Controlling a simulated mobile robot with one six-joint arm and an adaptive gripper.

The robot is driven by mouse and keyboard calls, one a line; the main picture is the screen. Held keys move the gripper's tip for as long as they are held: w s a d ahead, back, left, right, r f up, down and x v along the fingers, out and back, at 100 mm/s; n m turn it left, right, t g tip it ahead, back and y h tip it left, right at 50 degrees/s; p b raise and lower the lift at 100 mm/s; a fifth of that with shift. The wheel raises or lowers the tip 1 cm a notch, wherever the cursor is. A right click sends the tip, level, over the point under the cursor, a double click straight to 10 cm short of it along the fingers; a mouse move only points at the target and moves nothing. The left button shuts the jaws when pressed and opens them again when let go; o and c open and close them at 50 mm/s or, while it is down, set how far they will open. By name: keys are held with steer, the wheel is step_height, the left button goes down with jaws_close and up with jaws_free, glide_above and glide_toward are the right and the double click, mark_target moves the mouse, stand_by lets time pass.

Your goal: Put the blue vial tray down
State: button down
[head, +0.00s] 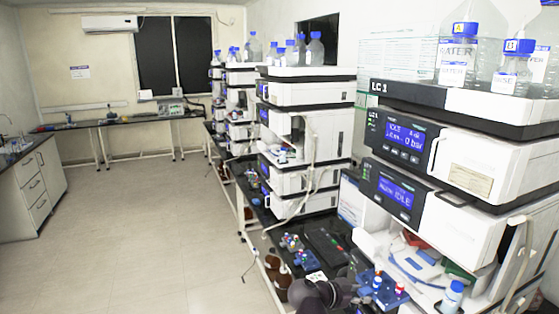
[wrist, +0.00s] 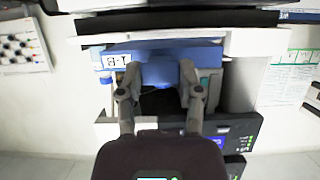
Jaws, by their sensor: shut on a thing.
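The blue vial tray (wrist: 165,68) is between the two fingers of my gripper (wrist: 158,82) in the wrist view, with the fingers shut on its near part. A white label marked 1-B is on its face. In the head view, a blue tray (head: 392,298) with red and blue capped vials is beside my dark gripper (head: 358,285) at the bottom, in front of the open lower bay of the LC 1 stack. My gripper partly covers it. What lies under the tray is hidden.
The LC 1 stack (head: 455,150) stands at the right, with bottles on top. A small blue-capped bottle (head: 452,297) is near its open bay. Other small vial racks (head: 291,243) sit on the black bench (head: 262,212). More stacks stand behind; the floor at left is clear.

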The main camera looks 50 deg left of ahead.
steer(key=shift+f+b, duration=1.65)
steer(key=shift+f, duration=0.55)
steer(key=shift+s+a, duration=0.1)
